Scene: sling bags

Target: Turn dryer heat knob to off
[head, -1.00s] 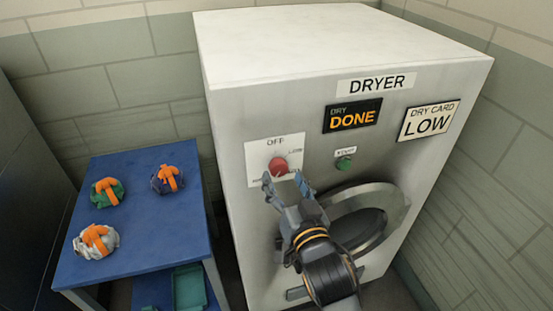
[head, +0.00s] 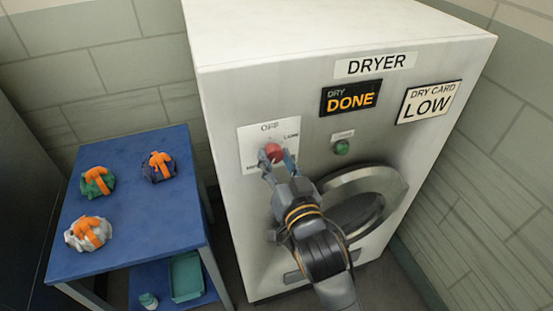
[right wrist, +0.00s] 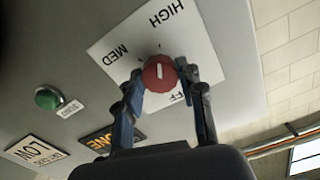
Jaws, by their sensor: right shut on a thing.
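The red heat knob (head: 273,152) sits on a white dial plate (head: 256,140) on the dryer front. The plate reads OFF at the top. My right gripper (head: 277,164) has its fingers on either side of the knob, shut on it. In the right wrist view, the knob (right wrist: 159,73) sits between the two blue-grey fingertips of the gripper (right wrist: 161,79). Its white line stands near vertical there; I cannot tell which end points. HIGH and MED show on the plate; OFF is partly hidden by a finger. My left gripper is not in view.
The dryer (head: 225,95) has a DONE display (head: 351,97), a LOW card (head: 428,102), a green button (head: 341,147) and a round door (head: 398,190). A blue table (head: 135,215) at left holds orange-strapped bundles, with a teal bin (head: 186,276) below.

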